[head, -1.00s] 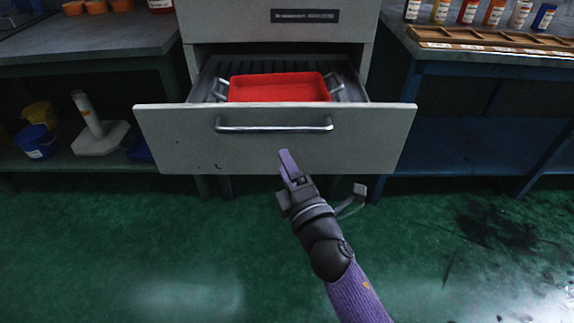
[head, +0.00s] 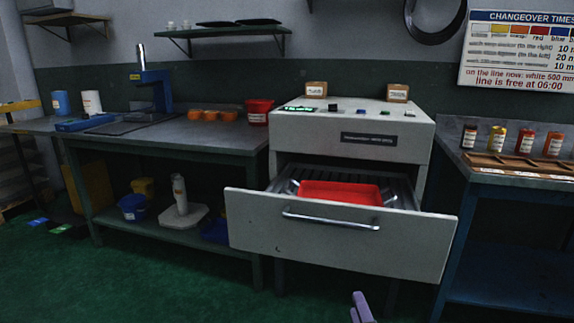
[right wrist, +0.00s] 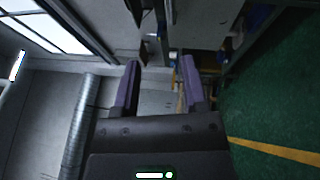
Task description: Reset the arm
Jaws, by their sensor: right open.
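My right gripper (head: 361,307) shows only its purple fingertip end at the bottom edge of the head view, below and in front of the open drawer. In the right wrist view the two purple fingers of the right gripper (right wrist: 159,88) stand apart with nothing between them. The grey machine's drawer (head: 330,236) is pulled out, with a bar handle (head: 330,219) on its front. A red tray (head: 340,193) sits in the drawer. The gripper is apart from the handle. My left gripper is not in view.
A workbench (head: 150,140) with a blue press (head: 152,90) stands to the left. Another bench (head: 510,179) with several bottles and a wooden rack (head: 515,165) stands to the right. The green floor (head: 150,285) in front is clear.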

